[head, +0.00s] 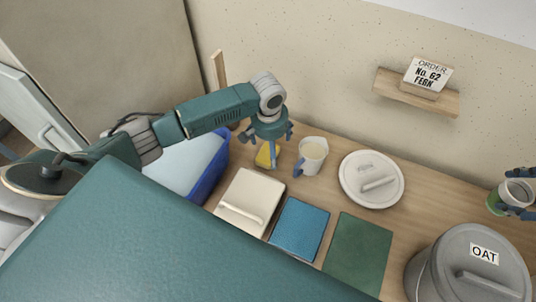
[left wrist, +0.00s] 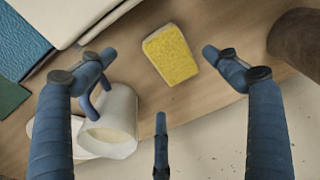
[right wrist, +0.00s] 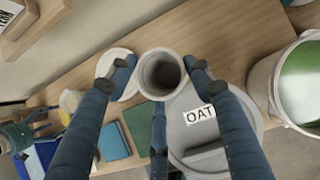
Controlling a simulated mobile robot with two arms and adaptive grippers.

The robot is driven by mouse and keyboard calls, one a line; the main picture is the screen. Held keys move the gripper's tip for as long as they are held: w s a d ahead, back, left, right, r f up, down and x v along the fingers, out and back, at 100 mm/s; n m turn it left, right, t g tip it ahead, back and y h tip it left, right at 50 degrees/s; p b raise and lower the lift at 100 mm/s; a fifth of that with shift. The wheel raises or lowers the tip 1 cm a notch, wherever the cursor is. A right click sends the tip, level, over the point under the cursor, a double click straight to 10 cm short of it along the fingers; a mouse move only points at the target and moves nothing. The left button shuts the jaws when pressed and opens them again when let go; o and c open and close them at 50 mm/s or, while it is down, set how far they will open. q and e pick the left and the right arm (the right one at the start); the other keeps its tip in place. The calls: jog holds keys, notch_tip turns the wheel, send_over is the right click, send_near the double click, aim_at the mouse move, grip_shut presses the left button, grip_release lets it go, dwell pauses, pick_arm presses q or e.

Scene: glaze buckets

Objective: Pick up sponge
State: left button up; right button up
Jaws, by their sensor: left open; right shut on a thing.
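The yellow sponge (head: 266,153) lies on the wooden worktop, partly hidden behind my left gripper (head: 268,147) in the head view. In the left wrist view the sponge (left wrist: 170,54) lies flat between the spread fingers of my left gripper (left wrist: 160,68). That gripper is open and empty, above the sponge with a gap that I cannot judge. My right gripper (right wrist: 158,72) is shut on a grey cup (right wrist: 161,75) at the right of the head view, where the cup (head: 516,192) is cut by the frame edge.
A white jug (head: 312,155) with a blue handle stands close right of the sponge. A blue tub (head: 216,165) is to its left. A cream lidded box (head: 242,203), blue tile (head: 299,228), green tile (head: 358,252), white lid (head: 371,179) and OAT bucket (head: 470,270) crowd the worktop.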

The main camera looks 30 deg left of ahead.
aim_at(268, 155)
pick_arm(q)
jog(key=f, duration=0.3)
jog(key=w+f, duration=0.1)
jog(key=f, duration=0.1)
jog(key=shift+w+a+f, duration=0.1)
jog(key=shift+a+f, duration=0.15)
jog(key=shift+a, duration=0.15)
jog(key=shift+c, duration=0.5)
jog(key=c, duration=0.9)
